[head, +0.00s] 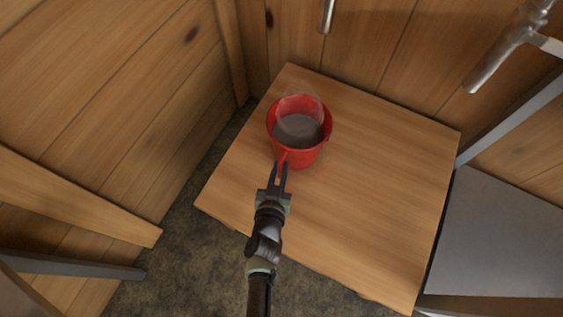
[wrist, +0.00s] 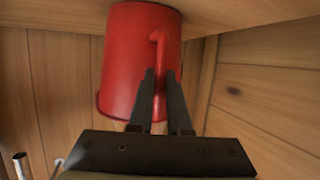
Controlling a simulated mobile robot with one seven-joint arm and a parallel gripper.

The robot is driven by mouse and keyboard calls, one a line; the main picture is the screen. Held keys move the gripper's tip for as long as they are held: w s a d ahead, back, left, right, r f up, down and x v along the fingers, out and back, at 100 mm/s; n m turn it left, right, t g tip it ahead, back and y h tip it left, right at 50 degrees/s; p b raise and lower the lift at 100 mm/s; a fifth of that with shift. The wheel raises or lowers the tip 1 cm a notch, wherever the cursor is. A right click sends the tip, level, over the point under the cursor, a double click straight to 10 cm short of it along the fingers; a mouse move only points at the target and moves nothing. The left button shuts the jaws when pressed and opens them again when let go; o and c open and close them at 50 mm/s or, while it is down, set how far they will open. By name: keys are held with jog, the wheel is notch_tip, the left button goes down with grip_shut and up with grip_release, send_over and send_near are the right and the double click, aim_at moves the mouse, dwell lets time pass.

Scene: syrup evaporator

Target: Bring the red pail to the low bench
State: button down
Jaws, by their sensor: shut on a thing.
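The red pail (head: 324,146) stands upright on the low wooden bench (head: 390,200), toward its back left part. It holds something grey-brown, and a clear rounded shape shows at its back rim. My gripper (head: 279,176) is at the near side of the pail, shut on its red handle. In the wrist view the pail (wrist: 135,60) appears upside down, against the wooden surface at the top. There the two dark fingers of my gripper (wrist: 160,85) sit on either side of the handle.
Plank walls (head: 110,80) close in the left and back. Metal pipes (head: 500,60) hang at the upper right. A grey metal surface (head: 500,240) lies right of the bench. A wooden beam (head: 80,195) juts in at the left. The bench top right of the pail is clear.

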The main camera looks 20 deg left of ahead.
jog(key=s+p, duration=0.1)
jog(key=s, duration=1.5)
jog(key=shift+s+p, duration=0.3)
jog(key=shift+p, duration=0.1)
dwell(1.2)
jog(key=shift+s+d, duration=0.15)
jog(key=shift+d, duration=0.55)
